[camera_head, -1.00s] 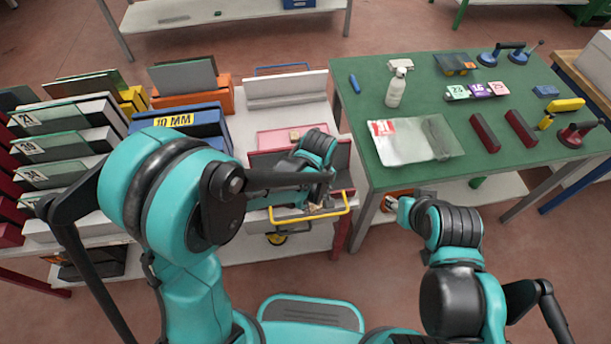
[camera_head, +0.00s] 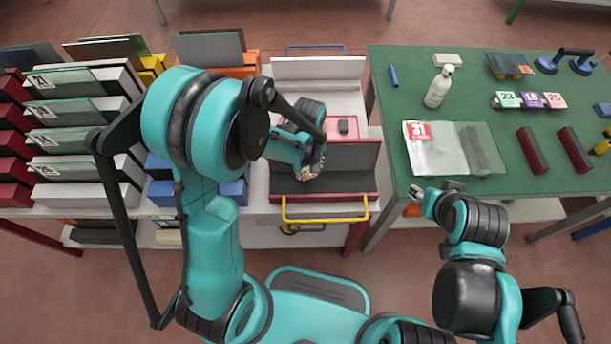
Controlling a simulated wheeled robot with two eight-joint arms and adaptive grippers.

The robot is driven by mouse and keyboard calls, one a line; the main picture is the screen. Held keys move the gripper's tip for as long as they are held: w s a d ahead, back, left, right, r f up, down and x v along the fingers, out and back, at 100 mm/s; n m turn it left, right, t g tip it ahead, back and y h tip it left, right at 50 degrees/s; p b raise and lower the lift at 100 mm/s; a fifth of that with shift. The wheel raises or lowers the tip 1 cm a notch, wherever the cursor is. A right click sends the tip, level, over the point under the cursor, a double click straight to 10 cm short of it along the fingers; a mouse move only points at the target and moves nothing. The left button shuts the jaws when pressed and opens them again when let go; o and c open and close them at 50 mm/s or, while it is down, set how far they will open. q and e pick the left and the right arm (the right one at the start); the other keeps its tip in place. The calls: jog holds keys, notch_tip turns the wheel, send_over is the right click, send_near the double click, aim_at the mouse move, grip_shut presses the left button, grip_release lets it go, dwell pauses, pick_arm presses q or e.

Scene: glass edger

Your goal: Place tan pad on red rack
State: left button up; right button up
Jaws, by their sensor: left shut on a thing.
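The red rack (camera_head: 345,183) is a dark red stand with an upright back panel, on the white cart in the middle. A pink surface (camera_head: 362,130) with a small dark block (camera_head: 347,127) on it shows behind the panel. My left gripper (camera_head: 306,172) is over the left part of the rack, pointing down and shut on a small tan piece, apparently the tan pad (camera_head: 303,174). Most of the piece is hidden by the fingers; I cannot tell whether it touches the rack. My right gripper (camera_head: 432,196) is by the green table's front left corner, its opening unclear.
A yellow handle (camera_head: 325,218) runs along the cart's front. The green table (camera_head: 455,125) at right holds a spray bottle (camera_head: 439,87), a bagged sheet (camera_head: 440,150) and dark red bars (camera_head: 532,150). Glass racks (camera_head: 75,115) stand at left.

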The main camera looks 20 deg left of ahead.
aim_at(305, 174)
pick_arm(q)
jog(key=shift+w+a+f, duration=0.15)
jog(key=shift+a+f, duration=0.25)
jog(key=shift+a, duration=0.25)
jog(key=shift+f+b, duration=1.05)
jog(key=shift+f, duration=0.9)
jog(key=shift+f, duration=0.15)
jog(key=o, duration=0.7)
